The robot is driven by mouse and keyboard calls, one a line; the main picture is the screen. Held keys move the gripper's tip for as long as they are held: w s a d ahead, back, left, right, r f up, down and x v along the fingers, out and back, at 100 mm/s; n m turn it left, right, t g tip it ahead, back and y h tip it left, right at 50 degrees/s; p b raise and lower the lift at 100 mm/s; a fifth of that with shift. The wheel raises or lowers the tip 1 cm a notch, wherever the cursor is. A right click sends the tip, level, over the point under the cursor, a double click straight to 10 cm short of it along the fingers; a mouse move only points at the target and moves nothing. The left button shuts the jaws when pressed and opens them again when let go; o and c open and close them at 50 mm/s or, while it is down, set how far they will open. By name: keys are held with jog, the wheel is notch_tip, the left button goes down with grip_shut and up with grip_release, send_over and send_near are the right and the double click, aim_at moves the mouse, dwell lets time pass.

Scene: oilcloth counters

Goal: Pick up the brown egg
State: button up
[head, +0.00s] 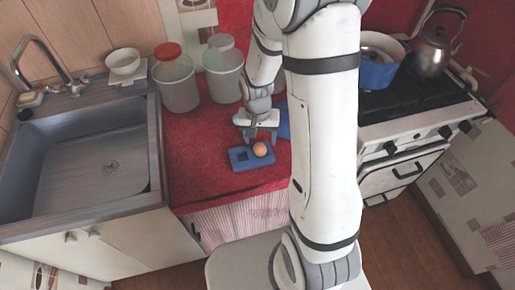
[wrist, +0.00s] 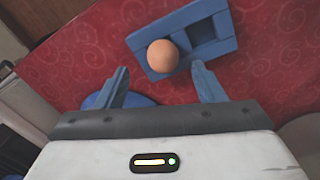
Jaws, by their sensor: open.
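The brown egg (head: 260,149) sits in the right part of a blue tray (head: 238,157) on the red counter. In the wrist view the egg (wrist: 163,55) rests in one end of the tray (wrist: 227,44), and the tray's other recess is empty. My gripper (head: 259,139) is just behind the tray in the head view. In the wrist view my gripper (wrist: 160,78) is open, with its two blue fingers apart and the egg ahead of the gap between them. Nothing is between the fingers.
Two lidded containers (head: 177,85) (head: 223,70) stand behind the tray on the red counter (head: 205,177). A blue object (head: 284,122), partly hidden by my arm, lies right of the gripper. The sink (head: 85,160) is left, the stove (head: 415,120) with a blue pot (head: 375,72) and kettle (head: 437,48) right.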

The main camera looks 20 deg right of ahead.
aim_at(260, 144)
jog(key=shift+f+p, duration=0.3)
jog(key=shift+f, duration=2.1)
jog(key=c, duration=0.7)
